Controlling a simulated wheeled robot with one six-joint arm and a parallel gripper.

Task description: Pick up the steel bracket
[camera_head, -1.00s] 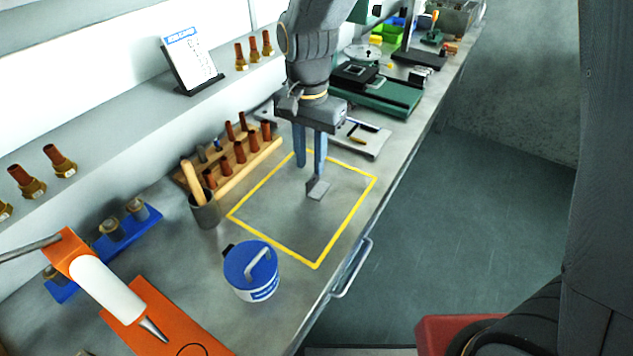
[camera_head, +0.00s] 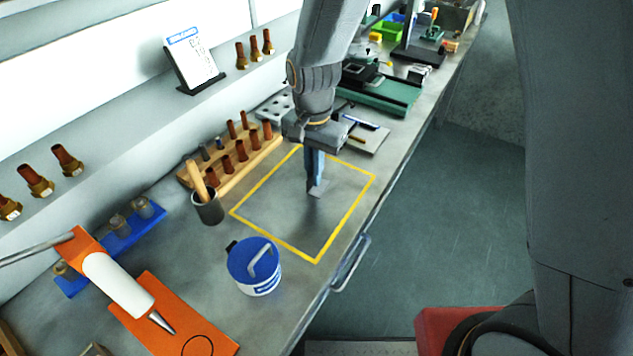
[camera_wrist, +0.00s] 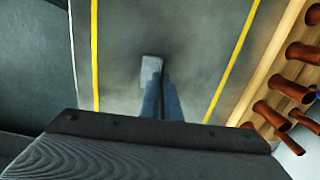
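The steel bracket (camera_head: 319,188) is a small grey plate-like piece inside the yellow-outlined area (camera_head: 340,229) of the bench. My gripper (camera_head: 314,180) points down at it, its two blue-grey fingers close together and shut on the bracket. In the wrist view the bracket (camera_wrist: 151,68) shows at the tips of my gripper (camera_wrist: 160,76), with its flat part out to the left. The portion between the fingers is hidden. A dark shadow lies beneath; I cannot tell whether the bracket is clear of the surface.
A blue-lidded tin (camera_head: 254,267) stands in front of the outline. A grey tray (camera_head: 366,138) lies behind. The outlined area is otherwise clear.

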